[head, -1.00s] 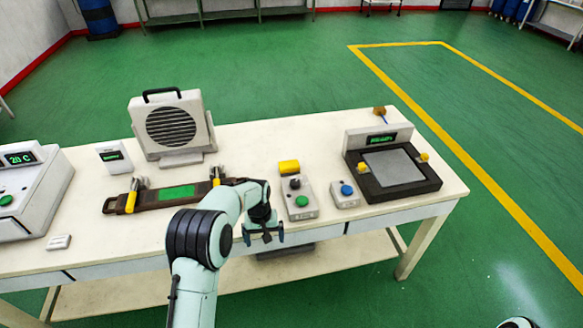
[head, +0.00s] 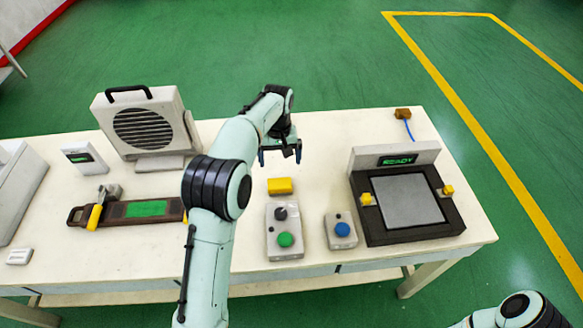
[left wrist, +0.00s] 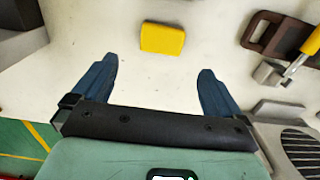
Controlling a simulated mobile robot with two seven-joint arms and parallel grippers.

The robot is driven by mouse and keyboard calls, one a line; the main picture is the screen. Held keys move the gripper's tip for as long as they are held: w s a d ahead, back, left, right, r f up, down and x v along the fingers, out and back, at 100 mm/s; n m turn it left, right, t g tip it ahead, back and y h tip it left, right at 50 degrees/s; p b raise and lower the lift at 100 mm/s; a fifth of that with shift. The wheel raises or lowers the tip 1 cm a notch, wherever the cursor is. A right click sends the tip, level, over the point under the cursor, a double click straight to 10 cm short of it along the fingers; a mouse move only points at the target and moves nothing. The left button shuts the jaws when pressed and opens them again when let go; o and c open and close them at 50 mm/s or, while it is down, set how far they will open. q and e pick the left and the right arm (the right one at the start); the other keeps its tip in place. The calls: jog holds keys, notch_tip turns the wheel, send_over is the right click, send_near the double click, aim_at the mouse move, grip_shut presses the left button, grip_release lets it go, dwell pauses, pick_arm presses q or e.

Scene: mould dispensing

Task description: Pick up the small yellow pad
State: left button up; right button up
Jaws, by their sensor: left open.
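The small yellow pad (head: 280,186) lies flat on the white table, just behind the grey box with the green button. In the left wrist view the yellow pad (left wrist: 162,39) is ahead of the fingertips, between their two lines and nearer the left finger. My left gripper (head: 280,158) is open and empty, above the table and behind the pad in the head view. Its two blue fingers (left wrist: 157,78) are wide apart in the left wrist view. The pad is apart from both fingers. My right gripper is not visible; only part of the right arm shows at the bottom right.
The grey button box (head: 284,243) and a blue-button box (head: 341,232) stand in front of the pad. A dark press with a screen (head: 455,217) is to the right. A fan unit (head: 183,112) and a brown tool holder (head: 170,210) are left. Bare table surrounds the pad's sides.

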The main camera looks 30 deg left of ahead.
pick_arm(q)
jog(key=b, duration=0.1)
send_over(280, 183)
jog(key=f, duration=0.7)
jog(key=shift+s+d+f, duration=0.1)
jog(key=shift+s+d, duration=0.05)
jog(key=shift+s, duration=0.1)
jog(key=shift+w+f, duration=0.1)
jog(key=shift+f, duration=0.35)
jog(key=f, duration=0.5)
jog(key=shift+w+a, duration=0.15)
jog(key=shift+a, duration=0.1)
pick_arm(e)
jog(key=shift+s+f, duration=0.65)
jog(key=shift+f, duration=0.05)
pick_arm(q)
jog(key=shift+c, duration=0.3)
jog(key=c, duration=0.7)
